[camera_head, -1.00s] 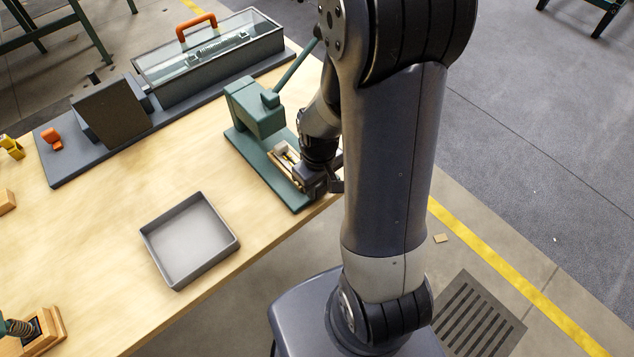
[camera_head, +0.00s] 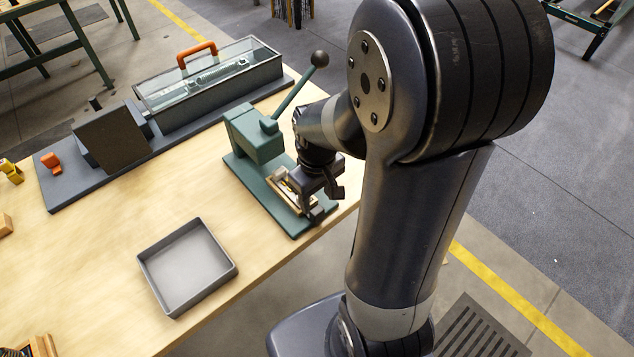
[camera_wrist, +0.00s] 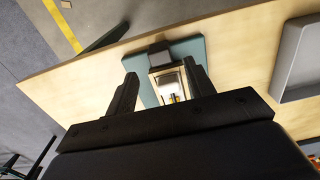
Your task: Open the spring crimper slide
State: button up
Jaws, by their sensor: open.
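The green spring crimper (camera_head: 256,136) stands on its green base plate near the table's right edge, with a lever ending in a dark ball. Its slide (camera_head: 290,190), a light tray with a dark block at its front end, lies on the base. In the wrist view the slide (camera_wrist: 169,77) shows between my fingers, with the dark handle block (camera_wrist: 159,55) beyond them. My gripper (camera_head: 324,200) is at the slide's front end. In the wrist view its two fingers (camera_wrist: 160,88) are apart, on either side of the slide. I cannot tell whether they touch it.
An empty grey tray (camera_head: 223,275) sits on the wooden table (camera_head: 90,250), and shows at right in the wrist view (camera_wrist: 282,92). Behind stands a clear-lidded case (camera_head: 165,112) with an orange handle. A dark slanted panel (camera_head: 112,142) and orange piece (camera_head: 51,161) are at left.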

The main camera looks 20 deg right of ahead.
aim_at(316, 209)
jog(key=shift+r, duration=2.1)
jog(key=shift+f, duration=0.15)
notch_tip(316, 209, down, 10)
jog(key=shift+f, duration=0.2)
jog(key=shift+w+a+f, duration=0.1)
jog(key=shift+w, duration=0.15)
jog(key=shift+s, duration=0.1)
